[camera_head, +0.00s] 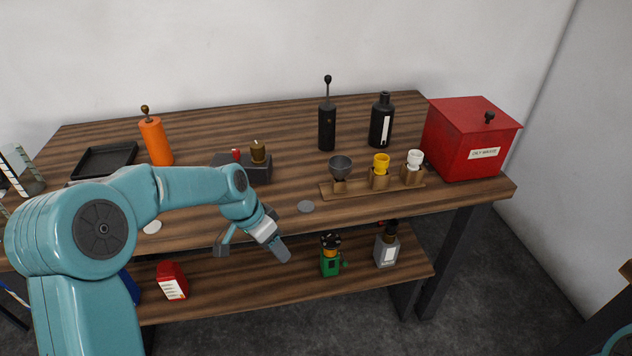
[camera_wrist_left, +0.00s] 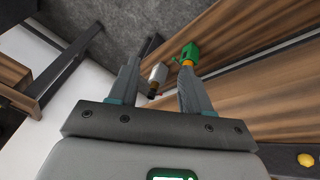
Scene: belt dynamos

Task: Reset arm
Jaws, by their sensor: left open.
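My left arm comes in from the left in the head view. Its gripper (camera_head: 250,247) hangs in front of the table's front edge, above the lower shelf. The jaws are open with nothing between them. The left wrist view shows the two fingers (camera_wrist_left: 155,85) spread apart, with the green device (camera_wrist_left: 190,53) and the grey bottle (camera_wrist_left: 158,76) on the lower shelf beyond them. My right gripper is not in view.
The lower shelf (camera_head: 225,290) holds a red bag (camera_head: 172,280). Open floor lies right.

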